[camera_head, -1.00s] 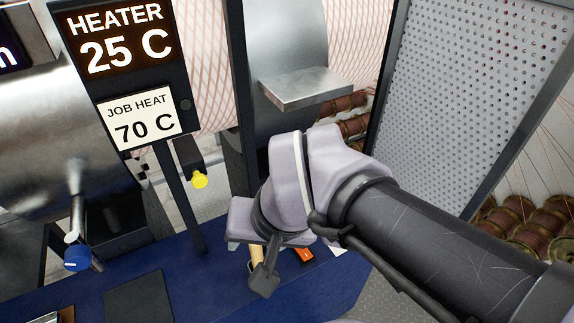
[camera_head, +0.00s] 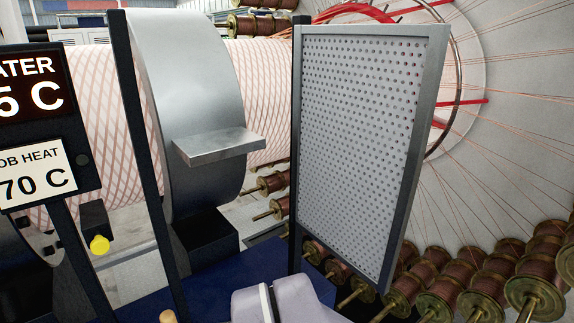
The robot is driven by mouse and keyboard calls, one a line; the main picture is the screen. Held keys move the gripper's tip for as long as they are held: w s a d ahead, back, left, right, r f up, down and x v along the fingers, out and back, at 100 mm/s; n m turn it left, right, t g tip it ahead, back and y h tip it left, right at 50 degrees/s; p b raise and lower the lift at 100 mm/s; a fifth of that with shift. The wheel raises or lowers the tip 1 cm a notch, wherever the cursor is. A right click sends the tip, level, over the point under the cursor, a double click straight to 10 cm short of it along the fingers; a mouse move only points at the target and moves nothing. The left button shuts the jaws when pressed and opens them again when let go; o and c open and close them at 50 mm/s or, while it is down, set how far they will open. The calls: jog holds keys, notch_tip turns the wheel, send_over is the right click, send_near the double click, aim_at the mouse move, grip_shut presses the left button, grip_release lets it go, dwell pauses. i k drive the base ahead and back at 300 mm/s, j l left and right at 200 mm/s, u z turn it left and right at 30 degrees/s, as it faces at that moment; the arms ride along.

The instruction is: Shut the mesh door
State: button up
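The mesh door (camera_head: 357,140) is a grey perforated panel in a metal frame, right of centre in the head view. It stands open, turned at an angle, with a gap between it and the dark post (camera_head: 150,170) to its left. Through that gap the big steel ring and its flat ledge (camera_head: 218,147) show. Part of my arm shows at the bottom centre, below the door and apart from it in the picture. My gripper's fingers are out of view.
Brass-ended spools (camera_head: 440,285) with copper-coloured thread line the lower right behind the door. Threads fan across a large pale disc (camera_head: 500,150). A heater sign and a job heat card (camera_head: 35,175) stand at left, with a yellow knob (camera_head: 99,245) beside them. A blue surface (camera_head: 200,292) lies below.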

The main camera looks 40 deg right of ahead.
aim_at(338, 206)
jog(key=k+l+u, duration=0.15)
jog(key=l, duration=0.3)
jog(key=l+u, duration=0.15)
jog(key=l, duration=0.3)
jog(key=k+l+u, duration=0.1)
jog(key=l, duration=0.3)
jog(key=k+l+u, duration=0.15)
jog(key=l, duration=0.3)
jog(key=k+l+u, duration=0.3)
jog(key=k+l, duration=0.15)
jog(key=l, duration=0.3)
